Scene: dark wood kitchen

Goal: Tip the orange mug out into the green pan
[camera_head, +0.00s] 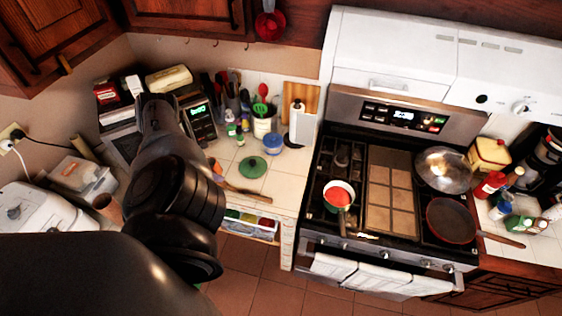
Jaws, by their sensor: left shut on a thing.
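The green pan (339,197) is a small saucepan with red contents, on the left front burner of the stove. My left gripper (157,101) is over the left counter in front of the microwave, well left of the pan. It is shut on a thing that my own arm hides. I cannot clearly make out the orange mug. A small orange patch (215,167) shows just right of the arm, and I cannot tell whether it is part of the mug. My right gripper is not in view.
A frying pan (451,220) and a shiny metal pan (443,170) sit on the right burners. A green lid (253,167) and a wooden spoon (247,190) lie on the left counter. A utensil crock (264,123) stands behind. A brown cylinder (107,208) is at the left.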

